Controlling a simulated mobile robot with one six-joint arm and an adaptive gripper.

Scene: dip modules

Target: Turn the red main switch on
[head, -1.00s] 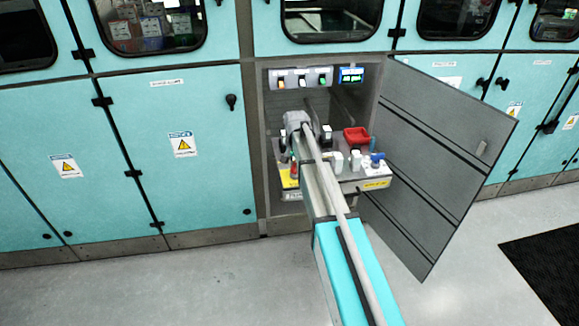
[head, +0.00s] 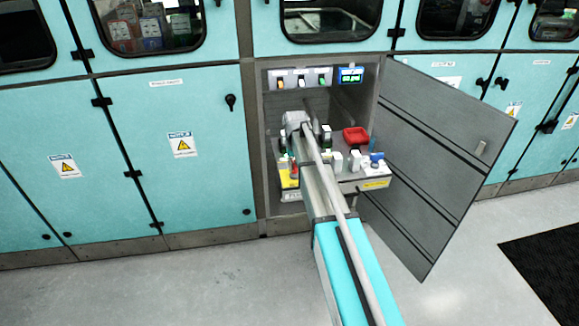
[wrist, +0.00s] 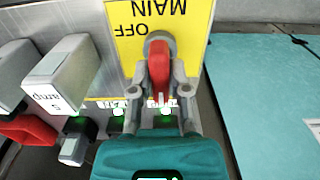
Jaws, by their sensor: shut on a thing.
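The red main switch (wrist: 159,68) sits on a yellow plate (wrist: 189,22) marked MAIN and OFF, upside down in the wrist view. Its red handle runs down the picture from a grey round base, with the OFF label beside the base. My gripper (wrist: 160,92) is shut on the handle, one grey finger on each side. The lower end of the handle is partly hidden by the gripper. In the head view the red switch (head: 294,171) shows small at the left of the bench, beside my arm.
Several white modules, one large module (wrist: 62,75) among them, stand left of the switch in the wrist view, with green lights near. A red tray (head: 356,137) and a lit display (head: 351,75) are in the cabinet. The open grey door (head: 440,160) bounds the right side.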

